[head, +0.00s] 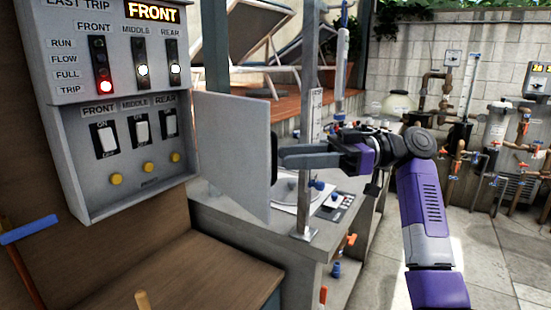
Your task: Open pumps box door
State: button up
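The pumps box (130,195) is a grey metal box at the upper left, below an indicator panel. Its door (232,150) is a plain grey panel standing out from the box's right side, swung open. The box's inside shows switches labelled FRONT, MIDDLE and REAR, with yellow buttons (148,169) below. A dark handle (274,157) shows at the door's free edge. My gripper (286,156) is at this edge, its grey fingertips beside or at the handle. I cannot tell whether the fingers are closed on it.
The indicator panel (75,66) above reads FRONT, with a red light lit in its front column. A wooden counter (190,265) lies below the box. A grey bench with a metal post (306,200) stands behind the door. Pipes and tanks (495,135) line the back right; paved floor (500,260) is clear.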

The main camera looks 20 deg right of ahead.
jog(key=shift+s+d, duration=0.15)
jog(key=shift+d, duration=0.5)
jog(key=shift+w+d+r+b, duration=0.15)
jog(key=shift+w+d, duration=0.65)
jog(key=shift+d, duration=0.5)
jog(key=shift+w+d+f+b, duration=0.15)
jog(key=shift+w+d, duration=0.6)
jog(key=shift+d, duration=0.5)
jog(key=shift+w+d+r+b, duration=0.15)
jog(key=shift+w+d, duration=0.65)
jog(key=shift+d, duration=0.5)
jog(key=shift+d, duration=0.15)
